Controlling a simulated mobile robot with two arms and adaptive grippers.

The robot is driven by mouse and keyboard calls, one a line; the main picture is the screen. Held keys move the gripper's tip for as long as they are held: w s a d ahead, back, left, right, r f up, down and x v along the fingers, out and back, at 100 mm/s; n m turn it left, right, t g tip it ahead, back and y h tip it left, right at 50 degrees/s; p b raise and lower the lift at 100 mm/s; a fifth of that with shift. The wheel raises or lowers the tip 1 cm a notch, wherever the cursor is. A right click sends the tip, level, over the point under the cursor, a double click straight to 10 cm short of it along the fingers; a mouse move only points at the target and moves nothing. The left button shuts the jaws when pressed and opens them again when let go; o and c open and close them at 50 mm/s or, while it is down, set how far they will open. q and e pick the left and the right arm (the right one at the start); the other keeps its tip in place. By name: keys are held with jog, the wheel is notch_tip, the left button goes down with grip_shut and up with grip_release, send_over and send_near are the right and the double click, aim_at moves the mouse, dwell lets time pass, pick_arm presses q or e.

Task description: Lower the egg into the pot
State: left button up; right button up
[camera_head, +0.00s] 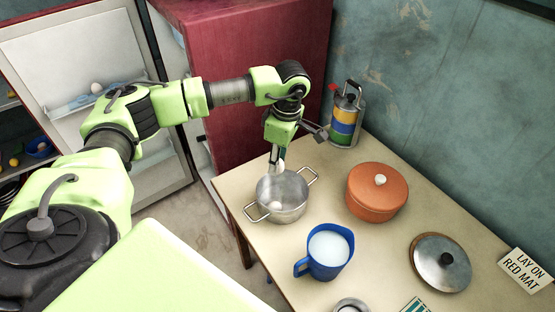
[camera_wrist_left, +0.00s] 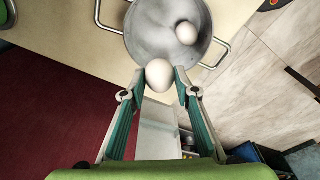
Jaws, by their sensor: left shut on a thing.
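The pot (camera_head: 282,199) is a grey metal pan with two wire handles, standing uncovered on the table. My left gripper (camera_head: 279,163) points down at the pot's far rim. It is shut on a pale egg, and the held egg (camera_wrist_left: 159,74) shows between the fingertips in the left wrist view, overlapping the pot's near edge there. How high it is above the rim is hard to tell. Another egg (camera_wrist_left: 186,33) lies inside the pot (camera_wrist_left: 150,45); it also shows faintly in the head view (camera_head: 275,206). My right gripper is not in view.
An orange lidded pot (camera_head: 375,195) and a blue jug of milk (camera_head: 327,252) stand close by. A striped canister (camera_head: 345,118) stands at the back. An open fridge (camera_head: 85,60) is left.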

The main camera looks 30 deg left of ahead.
pick_arm(q)
jog(key=shift+f, duration=0.2)
jog(key=shift+f+b, duration=1.95)
jog(key=shift+f, duration=0.35)
jog(key=shift+f+b, duration=0.65)
jog(key=shift+f, duration=0.2)
jog(key=shift+f+b, duration=0.35)
jog(key=shift+f, duration=0.15)
jog(key=shift+f+b, duration=1.15)
jog(key=shift+f, duration=0.4)
jog(key=shift+f+b, duration=0.4)
jog(key=shift+f, duration=0.1)
jog(key=o, duration=0.8)
